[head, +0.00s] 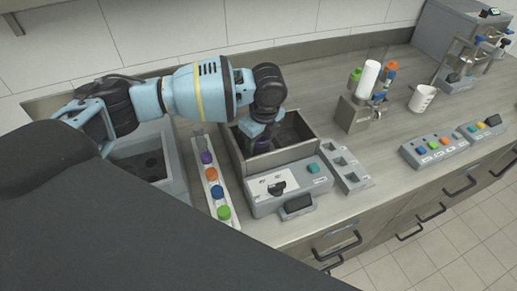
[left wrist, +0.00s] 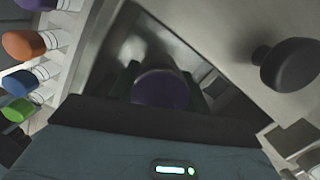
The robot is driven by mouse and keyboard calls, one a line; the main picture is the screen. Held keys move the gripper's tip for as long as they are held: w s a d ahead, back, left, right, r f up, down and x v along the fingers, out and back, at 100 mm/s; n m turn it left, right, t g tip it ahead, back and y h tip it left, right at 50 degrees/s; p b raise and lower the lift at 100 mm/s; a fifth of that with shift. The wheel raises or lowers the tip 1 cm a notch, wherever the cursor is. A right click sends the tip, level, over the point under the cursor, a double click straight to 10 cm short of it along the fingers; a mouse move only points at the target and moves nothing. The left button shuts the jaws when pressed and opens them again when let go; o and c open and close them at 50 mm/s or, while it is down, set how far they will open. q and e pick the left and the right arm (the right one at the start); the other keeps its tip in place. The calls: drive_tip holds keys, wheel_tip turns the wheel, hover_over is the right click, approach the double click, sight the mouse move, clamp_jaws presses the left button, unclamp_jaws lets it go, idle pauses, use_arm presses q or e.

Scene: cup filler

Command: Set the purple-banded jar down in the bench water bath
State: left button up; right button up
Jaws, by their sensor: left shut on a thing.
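My left gripper (head: 259,138) points down inside the open metal box of the bench water bath (head: 283,158). It is shut on a jar with a purple top (left wrist: 160,88), which shows between the fingers in the left wrist view. The gripper hides most of the jar in the head view, and its band does not show. I cannot tell whether the jar touches the bath floor. My right gripper is not in view.
A dark round-topped thing (left wrist: 290,65) is right of the held jar in the left wrist view. A white rack (head: 213,187) of colour-capped jars stands left of the bath. A grey slotted holder (head: 346,167) stands at its right. A white beaker (head: 422,98) is farther right.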

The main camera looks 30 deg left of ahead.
sight(258, 150)
use_arm(q)
drive_tip(key=shift+f, duration=1.85)
drive_tip(key=shift+f, duration=0.15)
drive_tip(key=o, duration=1.1)
drive_tip(key=shift+c, duration=0.2)
drive_tip(key=r, duration=0.4)
drive_tip(key=d+r, duration=0.1)
drive_tip(key=r, duration=0.7)
drive_tip(key=shift+s+d+r, duration=0.1)
drive_tip(key=shift+s+d, duration=0.2)
drive_tip(key=shift+d, duration=0.05)
